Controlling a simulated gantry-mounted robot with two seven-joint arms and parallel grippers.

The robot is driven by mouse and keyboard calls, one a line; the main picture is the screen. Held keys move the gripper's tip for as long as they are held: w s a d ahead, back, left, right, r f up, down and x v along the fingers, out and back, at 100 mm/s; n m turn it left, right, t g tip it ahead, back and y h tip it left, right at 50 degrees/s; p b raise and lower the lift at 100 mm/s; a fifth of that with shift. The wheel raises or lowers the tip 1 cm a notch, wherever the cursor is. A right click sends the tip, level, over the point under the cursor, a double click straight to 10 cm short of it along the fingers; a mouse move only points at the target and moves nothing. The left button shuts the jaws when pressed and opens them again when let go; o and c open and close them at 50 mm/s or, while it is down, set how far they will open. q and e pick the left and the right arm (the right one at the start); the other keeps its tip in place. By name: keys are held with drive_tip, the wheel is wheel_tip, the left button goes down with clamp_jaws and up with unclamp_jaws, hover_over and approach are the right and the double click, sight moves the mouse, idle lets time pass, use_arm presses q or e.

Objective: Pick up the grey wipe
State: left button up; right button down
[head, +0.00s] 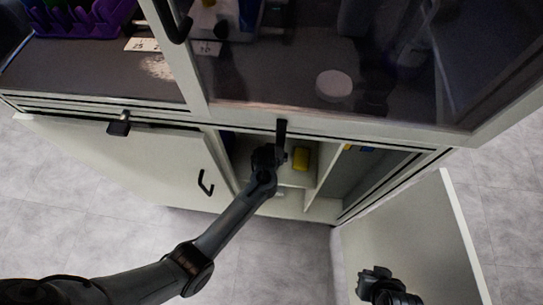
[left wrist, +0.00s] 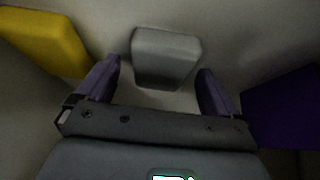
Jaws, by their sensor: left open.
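The grey wipe (left wrist: 166,52) shows in the left wrist view as a pale grey block with rounded edges, lying just ahead of my left gripper. My left gripper (left wrist: 159,70) is open, with one purple finger toward each side of the wipe; I cannot tell whether the fingertips reach past its near edge. In the head view my left arm reaches into the open cabinet under the hood, and the left gripper (head: 270,155) is partly hidden there. I cannot make out the grey wipe in that view. My right gripper (head: 376,283) is at the bottom right, away from the cabinet; its jaws are unclear.
A yellow block (left wrist: 45,40) lies left of the wipe and also shows in the cabinet in the head view (head: 301,158). A dark purple object (left wrist: 288,108) is close on the right. An open cabinet door (head: 410,235) stands beside my right gripper.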

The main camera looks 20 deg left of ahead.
use_arm(q)
drive_tip(key=shift+c, duration=0.3)
drive_tip(key=c, duration=1.1)
drive_tip(key=shift+o, duration=0.2)
drive_tip(key=shift+r, duration=0.15)
drive_tip(key=shift+r+p, duration=0.4)
drive_tip(key=shift+r, duration=0.05)
wheel_tip(320, 180, up, 3)
drive_tip(key=shift+r+p, duration=0.2)
drive_tip(key=shift+p, duration=0.95)
drive_tip(key=s+d+r+p, duration=0.5)
drive_tip(key=s+d+r, duration=0.1)
drive_tip(key=d, duration=0.1)
drive_tip(key=shift+s+d+p, duration=0.2)
drive_tip(key=shift+d+p, duration=0.2)
drive_tip(key=shift+s+d+r+p, duration=0.25)
drive_tip(key=shift+s+d+p, duration=0.05)
drive_tip(key=shift+s+d, duration=0.3)
drive_tip(key=shift+w, duration=0.1)
